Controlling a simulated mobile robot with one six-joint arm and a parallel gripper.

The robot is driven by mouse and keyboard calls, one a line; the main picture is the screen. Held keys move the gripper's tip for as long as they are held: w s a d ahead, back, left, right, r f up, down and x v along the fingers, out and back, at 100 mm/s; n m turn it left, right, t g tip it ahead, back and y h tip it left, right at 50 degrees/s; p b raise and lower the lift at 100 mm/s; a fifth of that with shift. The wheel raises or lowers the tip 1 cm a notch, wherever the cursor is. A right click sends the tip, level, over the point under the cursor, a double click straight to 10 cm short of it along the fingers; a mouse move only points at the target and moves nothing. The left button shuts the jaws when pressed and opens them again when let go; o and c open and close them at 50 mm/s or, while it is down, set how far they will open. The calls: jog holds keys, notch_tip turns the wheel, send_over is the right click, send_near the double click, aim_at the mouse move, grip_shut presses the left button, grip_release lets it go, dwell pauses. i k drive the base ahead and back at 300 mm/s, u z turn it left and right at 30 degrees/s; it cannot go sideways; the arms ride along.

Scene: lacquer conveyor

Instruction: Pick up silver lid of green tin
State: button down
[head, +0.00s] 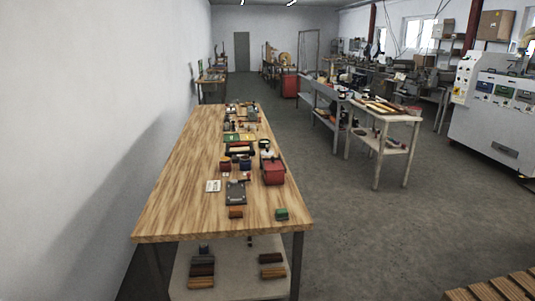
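A small green item (282,213) sits near the front right corner of the long wooden table. It may be the green tin, but it is too small to tell. I cannot make out a silver lid for certain. My gripper does not show in the head view.
The wooden table (175,215) holds a brown block (236,212), a grey device (236,193), a red box (273,172) and a white card (213,186). Its front left top is bare. Open floor (375,230) lies to the right; wooden slats (495,289) stand bottom right.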

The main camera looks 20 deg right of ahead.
aim_at(266, 152)
jog(key=z, duration=4.65)
jog(key=i, duration=0.1)
jog(key=u, duration=3)
jog(key=i, duration=3.15)
